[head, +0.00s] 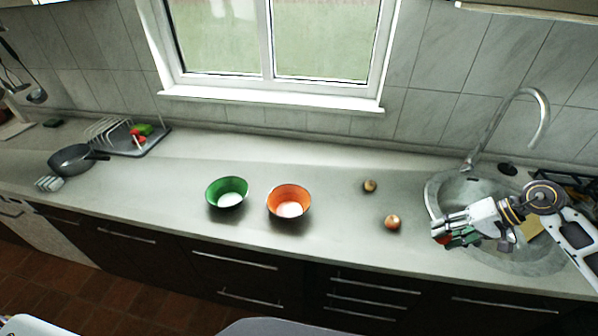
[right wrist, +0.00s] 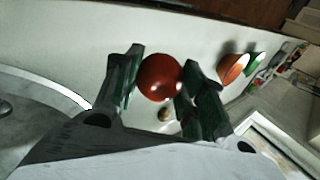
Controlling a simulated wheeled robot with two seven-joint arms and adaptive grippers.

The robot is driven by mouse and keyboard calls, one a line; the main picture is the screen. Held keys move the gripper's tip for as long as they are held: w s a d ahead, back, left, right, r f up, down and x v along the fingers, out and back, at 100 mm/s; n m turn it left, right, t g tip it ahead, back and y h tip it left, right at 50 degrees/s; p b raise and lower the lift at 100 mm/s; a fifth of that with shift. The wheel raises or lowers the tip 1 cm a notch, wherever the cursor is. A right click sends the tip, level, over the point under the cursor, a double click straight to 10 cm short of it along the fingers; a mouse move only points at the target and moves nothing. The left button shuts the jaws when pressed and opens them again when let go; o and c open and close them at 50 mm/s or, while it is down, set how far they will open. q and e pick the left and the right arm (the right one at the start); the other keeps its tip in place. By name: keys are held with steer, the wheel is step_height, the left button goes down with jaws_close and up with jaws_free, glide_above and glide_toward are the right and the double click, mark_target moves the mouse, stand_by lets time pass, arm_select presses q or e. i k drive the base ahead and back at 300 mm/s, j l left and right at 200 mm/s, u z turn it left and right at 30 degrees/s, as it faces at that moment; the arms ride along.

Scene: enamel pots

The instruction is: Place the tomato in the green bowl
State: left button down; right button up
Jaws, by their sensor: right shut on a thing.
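The red tomato (right wrist: 160,77) is between the two fingers of my right gripper (right wrist: 158,85), which is shut on it. In the head view my right gripper (head: 441,236) is over the left part of the sink, and only a little red of the tomato shows at its fingertips. The green bowl (head: 227,192) stands upright on the counter, well to the left of my right gripper. Its white inside bottom shows, and it looks empty. It also shows in the right wrist view (right wrist: 256,62). My left gripper is not in view.
An orange bowl (head: 289,202) stands just right of the green bowl. Two brown onion-like items (head: 392,222) (head: 370,186) lie between it and the sink (head: 437,188). A tall faucet (head: 541,120) rises behind the sink. A dish rack (head: 112,133) and dark pan (head: 72,158) are far left.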

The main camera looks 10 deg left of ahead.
mark_target(229, 197)
steer(key=j+u, duration=0.25)
steer(key=j, duration=0.2)
steer(key=i+j+u, duration=0.1)
steer(key=j+u, duration=0.2)
steer(key=j, duration=0.2)
steer(key=i+j+u, duration=0.1)
steer(key=j+u, duration=0.15)
steer(key=j, duration=0.2)
steer(key=i+j+u, duration=0.25)
steer(key=j, duration=0.15)
steer(key=k+j, duration=0.05)
steer(key=k, duration=0.05)
